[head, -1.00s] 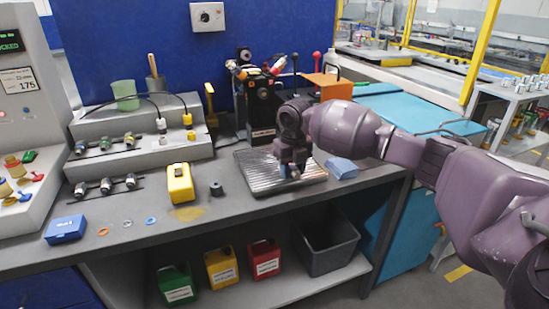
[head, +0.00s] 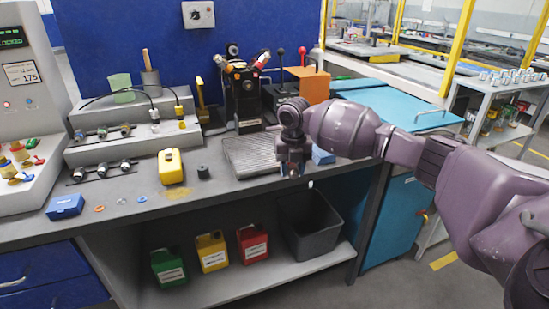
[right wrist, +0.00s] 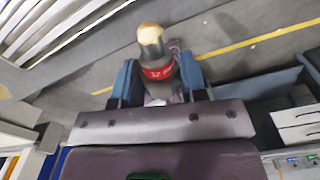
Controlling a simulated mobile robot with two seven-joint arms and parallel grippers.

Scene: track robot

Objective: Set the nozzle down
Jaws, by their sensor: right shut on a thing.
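My right gripper (head: 291,176) is at the front right corner of the ribbed metal mat (head: 250,155), over the bench's front edge. It also shows in the right wrist view (right wrist: 160,75), where its blue-lined fingers are shut on the nozzle (right wrist: 153,45). The nozzle has a brass-coloured tip, a grey body and a red band with white marks. Its lower end is hidden between the fingers. In the head view the gripper largely hides the nozzle. My left gripper is not in view.
A blue folded cloth (head: 322,154) lies right of the mat, partly behind the gripper. A black ring piece (head: 203,172) and a yellow box (head: 171,167) stand to the left. A dark open bin (head: 314,230) sits on the shelf below.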

